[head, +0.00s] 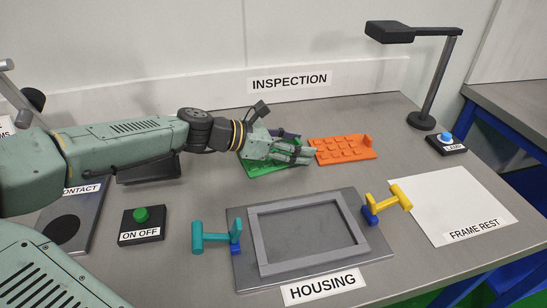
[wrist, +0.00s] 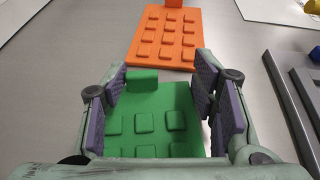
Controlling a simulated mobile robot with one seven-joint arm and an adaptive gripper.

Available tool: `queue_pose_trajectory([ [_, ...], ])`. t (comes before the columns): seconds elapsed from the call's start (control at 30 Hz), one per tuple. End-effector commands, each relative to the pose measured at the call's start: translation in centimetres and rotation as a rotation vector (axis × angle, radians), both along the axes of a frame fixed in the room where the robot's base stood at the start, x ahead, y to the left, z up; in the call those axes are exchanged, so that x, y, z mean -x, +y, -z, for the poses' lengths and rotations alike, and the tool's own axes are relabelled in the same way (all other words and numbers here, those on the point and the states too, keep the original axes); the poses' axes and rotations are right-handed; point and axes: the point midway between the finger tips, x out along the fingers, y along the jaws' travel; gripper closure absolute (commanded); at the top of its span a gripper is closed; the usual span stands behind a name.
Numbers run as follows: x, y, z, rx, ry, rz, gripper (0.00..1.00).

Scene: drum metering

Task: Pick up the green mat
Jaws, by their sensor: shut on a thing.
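The green mat (wrist: 152,118) is a flat bright-green piece with raised square pads and a tab at its far end. In the wrist view it lies between my gripper's (wrist: 165,95) purple-padded fingers, which are shut on it. In the head view the green mat (head: 258,167) shows partly under my gripper (head: 300,154), at the back middle of the table. My fingers hide much of it there. I cannot tell whether it is touching the table or slightly raised.
An orange mat (head: 342,149) lies just beyond my fingertips. The grey housing frame (head: 262,240) with teal (head: 212,237) and yellow (head: 388,203) clamps stands in front. A lamp (head: 424,120) stands at the back right. The white frame rest sheet (head: 460,205) is bare.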

Motion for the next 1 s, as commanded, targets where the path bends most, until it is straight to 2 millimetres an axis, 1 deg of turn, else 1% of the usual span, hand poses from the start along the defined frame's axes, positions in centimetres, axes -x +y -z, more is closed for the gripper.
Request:
queue_pose_trajectory([
  [0.03,0.0,0.0,0.0,0.000,0.000,-0.001,0.54],
  [0.07,0.0,0.0,0.0,0.000,0.000,-0.001,0.56],
  [0.4,0.0,0.0,0.0,-0.001,-0.001,-0.001,0.79],
  [0.63,0.0,0.0,0.0,-0.001,-0.001,-0.001,0.79],
  [0.73,0.0,0.0,-0.4,0.000,-0.002,-0.001,0.79],
  [0.87,0.0,0.0,-1.4,0.000,-0.002,-0.001,0.79],
  [1.0,0.0,0.1,-3.3,0.002,-0.004,-0.001,0.79],
])
